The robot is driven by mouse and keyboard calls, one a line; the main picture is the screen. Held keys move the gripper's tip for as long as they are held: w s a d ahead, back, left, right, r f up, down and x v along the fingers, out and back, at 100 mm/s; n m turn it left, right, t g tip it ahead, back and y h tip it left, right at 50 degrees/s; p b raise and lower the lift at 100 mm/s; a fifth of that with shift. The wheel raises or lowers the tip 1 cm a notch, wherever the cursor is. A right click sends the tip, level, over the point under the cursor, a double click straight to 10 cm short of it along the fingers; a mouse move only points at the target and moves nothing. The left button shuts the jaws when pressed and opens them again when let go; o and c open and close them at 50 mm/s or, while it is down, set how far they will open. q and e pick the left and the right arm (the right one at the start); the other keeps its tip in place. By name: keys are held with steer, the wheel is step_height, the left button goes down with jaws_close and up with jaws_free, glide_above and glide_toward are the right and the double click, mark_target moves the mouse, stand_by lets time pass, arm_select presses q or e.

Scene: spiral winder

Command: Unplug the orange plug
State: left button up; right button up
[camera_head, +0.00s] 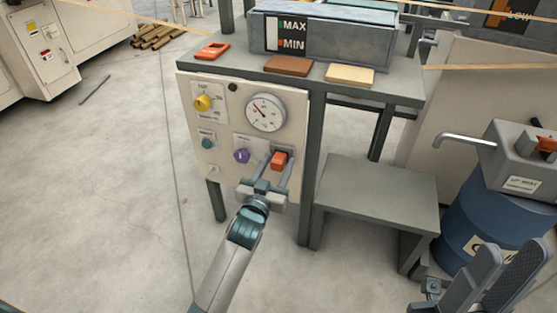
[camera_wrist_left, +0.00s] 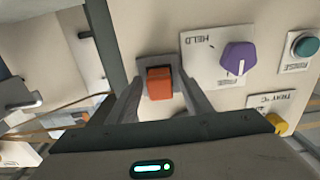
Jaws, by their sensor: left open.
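The orange plug (camera_head: 279,160) sits in a grey socket (camera_head: 283,149) at the lower right of the cream control panel (camera_head: 222,123). My left gripper (camera_head: 277,158) is open, with its fingers reaching toward the panel on either side of the plug. In the left wrist view the plug (camera_wrist_left: 159,84) lies between the two fingers (camera_wrist_left: 160,86), with gaps visible beside it. Its back is hidden against the socket. My right gripper (camera_head: 508,258) is at the lower right of the head view, away from the panel, its two grey fingers apart and empty.
The panel carries a purple knob (camera_head: 241,156), a green button (camera_head: 207,143), a yellow knob (camera_head: 203,103) and a round gauge (camera_head: 266,112). A low grey table (camera_head: 376,188) stands right of the panel. A blue drum (camera_head: 480,222) stands beyond it. The floor at left is largely clear.

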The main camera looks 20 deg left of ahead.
mark_target(276, 168)
stand_by(0.3)
stand_by(0.5)
arm_select(q)
steer(key=shift+p, duration=0.4)
jaws_close()
steer(key=shift+s, duration=0.2)
steer(key=shift+s+a+p, duration=0.1)
steer(key=shift+s+p, duration=1.35)
steer(key=shift+s, duration=1.35)
